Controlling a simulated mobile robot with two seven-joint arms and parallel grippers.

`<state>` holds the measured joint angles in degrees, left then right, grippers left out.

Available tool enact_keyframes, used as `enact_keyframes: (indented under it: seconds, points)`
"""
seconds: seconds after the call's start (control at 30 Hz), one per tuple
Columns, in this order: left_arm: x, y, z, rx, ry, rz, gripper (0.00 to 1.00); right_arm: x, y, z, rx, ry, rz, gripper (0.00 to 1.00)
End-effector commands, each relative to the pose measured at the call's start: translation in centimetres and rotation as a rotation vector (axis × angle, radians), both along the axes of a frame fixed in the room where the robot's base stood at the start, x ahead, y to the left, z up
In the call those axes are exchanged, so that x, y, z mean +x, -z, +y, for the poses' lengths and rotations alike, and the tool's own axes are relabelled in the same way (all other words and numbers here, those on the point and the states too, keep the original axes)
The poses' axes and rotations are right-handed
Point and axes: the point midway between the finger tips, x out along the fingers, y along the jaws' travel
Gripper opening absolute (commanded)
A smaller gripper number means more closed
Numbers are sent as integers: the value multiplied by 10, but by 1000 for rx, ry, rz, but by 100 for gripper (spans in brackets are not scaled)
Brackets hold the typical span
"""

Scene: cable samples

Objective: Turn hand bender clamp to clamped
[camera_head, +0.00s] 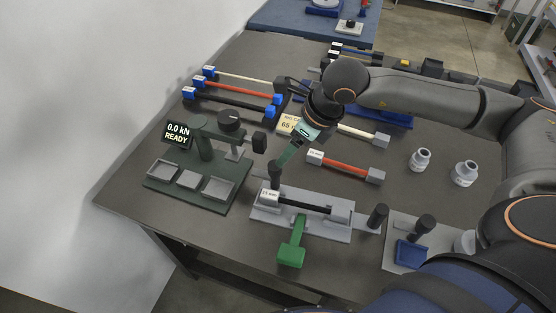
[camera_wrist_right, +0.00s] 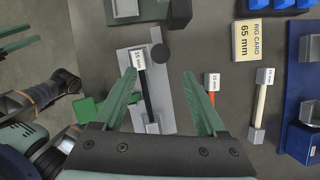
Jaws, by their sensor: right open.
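The hand bender (camera_head: 338,235) is a grey plate on the bench, holding a black sample (camera_head: 300,203) with a white-tagged end. A green lever (camera_head: 292,245) sticks out toward the front. A dark upright handle (camera_head: 275,175) stands at its left end, and a second dark post (camera_head: 377,215) at its right end. I cannot tell which is the clamp or how it is set. My right gripper (camera_head: 287,157) is open above the bender; the wrist view shows its green fingers (camera_wrist_right: 160,100) apart on either side of the sample, nothing held. My left gripper (camera_wrist_right: 20,38) shows open at the wrist view's edge.
A test press with grey trays (camera_head: 190,180) and a READY display (camera_head: 177,134) stands left. A red sample (camera_head: 345,165) and a rig card (camera_head: 290,123) lie behind. A blue block (camera_head: 411,254) stands on a plate at right. White fittings (camera_head: 421,160) stand farther right.

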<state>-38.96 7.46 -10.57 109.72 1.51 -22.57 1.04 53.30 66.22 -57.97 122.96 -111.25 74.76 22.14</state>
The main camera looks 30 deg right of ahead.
Motion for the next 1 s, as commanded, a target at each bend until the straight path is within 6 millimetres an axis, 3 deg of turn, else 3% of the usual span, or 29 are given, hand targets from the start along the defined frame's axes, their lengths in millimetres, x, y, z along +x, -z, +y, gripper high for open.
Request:
enact_keyframes:
  seconds: [0.2, 0.4, 0.6, 0.87, 1.0]
  points:
    - [-1, -6, 0, 0, 0, 2, 50, 15, 43, 10, 1, -1, 3, 74]
    - [-1, -9, 0, 0, 0, 2, 50, 25, 71, 15, 0, 0, 1, 74]
    - [0, -9, 0, 1, -1, 2, 50, 29, 82, 17, -1, -1, -1, 74]
    - [0, -9, 1, 1, -1, 2, 50, 30, 83, 17, -1, -1, -1, 74]
    - [0, -9, 1, 2, 0, 2, 50, 29, 83, 17, -1, -1, -1, 58]
